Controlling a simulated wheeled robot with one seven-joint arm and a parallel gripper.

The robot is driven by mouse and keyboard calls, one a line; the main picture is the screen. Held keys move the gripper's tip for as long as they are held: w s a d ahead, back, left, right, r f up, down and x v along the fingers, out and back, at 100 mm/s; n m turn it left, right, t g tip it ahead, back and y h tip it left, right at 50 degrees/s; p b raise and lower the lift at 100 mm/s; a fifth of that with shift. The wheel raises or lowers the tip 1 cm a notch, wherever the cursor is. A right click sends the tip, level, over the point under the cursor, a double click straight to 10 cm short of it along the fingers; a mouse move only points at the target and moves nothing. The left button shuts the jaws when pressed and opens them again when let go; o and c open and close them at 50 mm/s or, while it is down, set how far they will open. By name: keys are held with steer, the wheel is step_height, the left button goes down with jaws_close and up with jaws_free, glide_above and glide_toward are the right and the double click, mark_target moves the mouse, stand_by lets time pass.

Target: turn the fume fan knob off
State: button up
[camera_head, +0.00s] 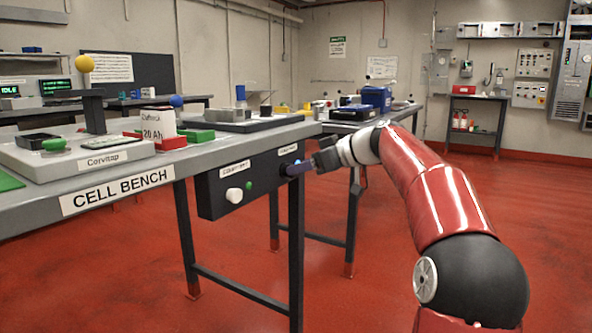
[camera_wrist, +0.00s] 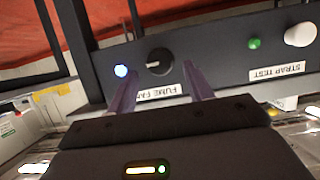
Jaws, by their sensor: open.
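The fume fan knob (camera_wrist: 157,61) is a round black knob with a pale mark, on the dark panel, in the wrist view. Its FUME FAN label (camera_wrist: 160,92) is upside down there and partly covered by a finger. A blue lit lamp (camera_wrist: 121,71) is beside the knob. My gripper (camera_wrist: 159,73) is open, with one finger to each side of the knob in the picture; I cannot tell whether the tips reach around it.
The panel (camera_head: 212,187) hangs under the cell bench (camera_head: 170,165). A white strap test knob (camera_head: 234,195) and a green lamp (camera_head: 249,185) are on the same panel, left of my gripper in the head view. Bench legs stand below. The red floor is open to the right.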

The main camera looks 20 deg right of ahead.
steer(key=x, duration=0.2)
steer(key=shift+w+a+f, duration=0.15)
steer(key=shift+w+a, duration=0.05)
steer(key=c, duration=1)
steer(key=shift+o, duration=0.2)
